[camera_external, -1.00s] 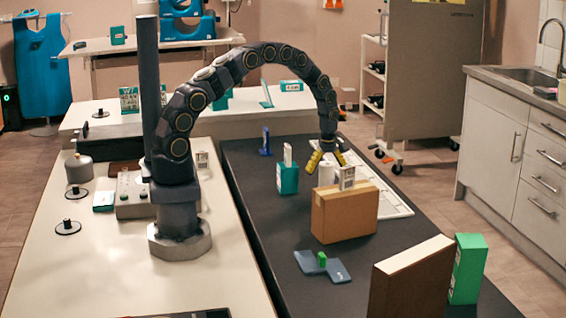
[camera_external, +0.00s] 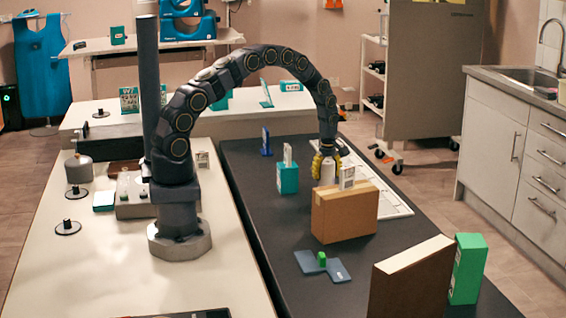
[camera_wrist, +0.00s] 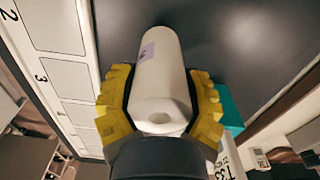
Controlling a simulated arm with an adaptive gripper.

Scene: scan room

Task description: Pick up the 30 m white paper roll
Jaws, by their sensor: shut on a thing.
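The white paper roll (camera_wrist: 162,82) is between the yellow fingers of my gripper (camera_wrist: 160,105) in the wrist view. Its hollow end faces the camera, and a pale purple label shows on its side. My gripper is shut on the roll, one finger against each side. In the external view my gripper (camera_external: 327,164) points down around the roll (camera_external: 328,174), behind the brown cardboard box. The box hides the roll's lower part, so I cannot tell there whether it touches the table.
The cardboard box (camera_external: 344,215) stands just in front of the roll. A teal box (camera_external: 288,178) with a white card is to the left. A white numbered board (camera_external: 396,209) lies to the right. The dark table is clear at front left (camera_external: 275,232).

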